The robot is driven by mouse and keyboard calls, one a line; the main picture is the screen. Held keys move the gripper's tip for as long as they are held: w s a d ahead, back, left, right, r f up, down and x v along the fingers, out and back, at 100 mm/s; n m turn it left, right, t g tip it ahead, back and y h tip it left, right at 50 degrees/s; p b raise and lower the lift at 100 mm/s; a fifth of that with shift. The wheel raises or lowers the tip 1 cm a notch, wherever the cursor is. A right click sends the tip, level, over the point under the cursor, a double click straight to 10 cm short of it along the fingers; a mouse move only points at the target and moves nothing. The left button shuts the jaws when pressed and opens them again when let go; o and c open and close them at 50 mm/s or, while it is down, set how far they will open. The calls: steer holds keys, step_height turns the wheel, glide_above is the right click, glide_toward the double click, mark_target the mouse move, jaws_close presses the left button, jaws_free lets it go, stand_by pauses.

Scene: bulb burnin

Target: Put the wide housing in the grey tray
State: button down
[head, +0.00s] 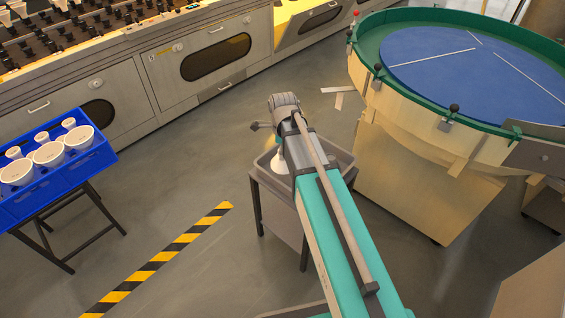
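The grey tray (262,166) sits on a small dark stand in the middle of the head view, partly covered by my arm. A white flared piece (280,164), which looks like a housing, shows in or just above the tray, beside my arm. Its upper end runs up under my wrist, and I cannot tell whether it rests on the tray floor or is held. My gripper is over the tray, but my wrist and arm hide its fingers. More white housings, wide (48,153) and narrow (68,123), stand in the blue crate (75,177) at the left.
A large round table (425,70) with a green rim and blue top stands at the right. A bench with a rack (60,60) runs along the back left. A yellow-black floor stripe (160,260) lies between the crate's stand and the tray's stand, where the floor is clear.

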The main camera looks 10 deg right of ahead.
steer(key=shift+w+f+b, duration=0.9)
steer(key=shift+w+f, duration=0.2)
steer(key=shift+f, duration=0.2)
steer(key=shift+w+f+b, duration=0.5)
steer(key=shift+f+b, duration=0.2)
steer(key=shift+s+f+b, duration=0.1)
steer(key=shift+f+b, duration=1.2)
steer(key=shift+f, duration=0.05)
steer(key=shift+f, duration=0.15)
steer(key=shift+c, duration=1)
jaws_free()
step_height(320, 180, up, 12)
steer(key=p, duration=1.2)
steer(key=shift+r, duration=0.2)
